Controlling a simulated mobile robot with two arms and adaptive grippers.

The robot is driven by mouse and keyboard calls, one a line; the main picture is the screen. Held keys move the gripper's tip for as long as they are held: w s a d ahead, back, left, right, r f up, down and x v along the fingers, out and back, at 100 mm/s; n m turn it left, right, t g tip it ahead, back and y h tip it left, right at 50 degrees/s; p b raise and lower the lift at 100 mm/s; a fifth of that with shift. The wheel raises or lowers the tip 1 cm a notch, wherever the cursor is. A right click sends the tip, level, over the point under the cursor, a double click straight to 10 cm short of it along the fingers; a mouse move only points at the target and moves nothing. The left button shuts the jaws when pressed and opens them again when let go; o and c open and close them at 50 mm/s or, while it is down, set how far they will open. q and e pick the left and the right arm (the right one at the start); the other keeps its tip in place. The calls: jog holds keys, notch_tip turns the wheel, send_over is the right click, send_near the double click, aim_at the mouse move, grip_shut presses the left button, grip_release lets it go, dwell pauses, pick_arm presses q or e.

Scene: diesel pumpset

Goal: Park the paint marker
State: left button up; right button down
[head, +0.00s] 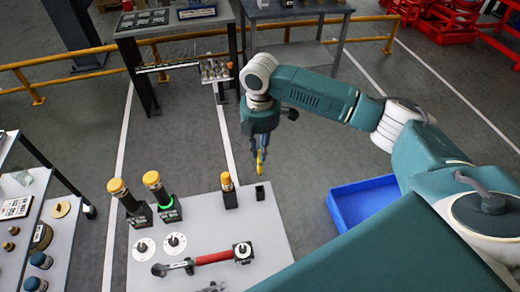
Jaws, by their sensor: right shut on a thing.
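My right gripper (262,144) hangs downward above the far right part of the light grey work table (285,232). It is shut on a slim yellow paint marker (260,162), which points down, close to upright. A small black block (260,192), perhaps the marker's holder, stands on the table below the marker in the picture. The marker appears apart from it. My fingers are small and partly dark here. My left gripper does not show.
Beside the block stands an orange-capped item in a black holder (230,198). Two taller orange-capped cylinders (128,200) (158,190) stand to the left. A red-handled tool (212,258) lies in front, near two white discs (175,243). A blue bin (340,208) is at the right.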

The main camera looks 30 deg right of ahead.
aim_at(260, 175)
jog(key=shift+n, duration=0.5)
jog(key=shift+w+f+b, duration=0.1)
jog(key=shift+f+b, duration=1.85)
jog(key=shift+f, duration=4.45)
jog(key=shift+p, duration=0.75)
jog(key=shift+f+b, duration=0.55)
jog(key=shift+f, duration=0.5)
jog(key=c, duration=1.7)
grip_release()
jog(key=shift+o, duration=0.2)
jog(key=shift+r, duration=0.15)
notch_tip(260, 175, up, 12)
jog(key=shift+f, duration=0.1)
